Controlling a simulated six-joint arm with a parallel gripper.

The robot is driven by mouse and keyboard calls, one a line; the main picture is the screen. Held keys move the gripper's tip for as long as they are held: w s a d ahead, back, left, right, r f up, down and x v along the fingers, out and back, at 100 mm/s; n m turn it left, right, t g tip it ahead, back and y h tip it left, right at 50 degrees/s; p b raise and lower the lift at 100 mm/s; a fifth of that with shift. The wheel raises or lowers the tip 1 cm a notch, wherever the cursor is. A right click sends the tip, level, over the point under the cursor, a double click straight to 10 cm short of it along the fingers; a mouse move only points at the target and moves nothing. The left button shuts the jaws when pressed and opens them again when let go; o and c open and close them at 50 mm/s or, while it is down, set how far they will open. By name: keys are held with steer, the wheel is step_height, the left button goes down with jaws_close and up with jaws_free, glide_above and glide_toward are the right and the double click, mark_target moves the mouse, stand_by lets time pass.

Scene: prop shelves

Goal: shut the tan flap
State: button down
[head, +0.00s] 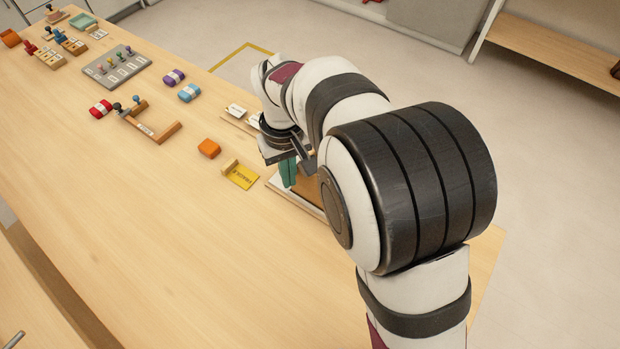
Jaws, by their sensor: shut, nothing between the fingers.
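My gripper (288,181) points down at the right part of the table, with its teal fingers shut and nothing seen between them. It is over or beside a low, wood-coloured piece with a darker brown surface (312,205). My arm hides most of that piece. I cannot make out a tan flap for certain; it may be part of this piece. Whether the fingers touch it cannot be told from here.
A yellow labelled plate (241,175) and an orange block (209,148) lie just left of my gripper. A wooden bracket (150,128), red block (101,107) and grey stamp board (117,67) are farther left. The table's (130,210) near left is clear.

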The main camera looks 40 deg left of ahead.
steer(key=shift+w+r, duration=0.1)
steer(key=shift+w, duration=1.2)
steer(key=shift+s, duration=1)
steer(key=shift+r, duration=0.15)
step_height(320, 180, up, 5)
steer(key=shift+f, duration=0.1)
stand_by(0.9)
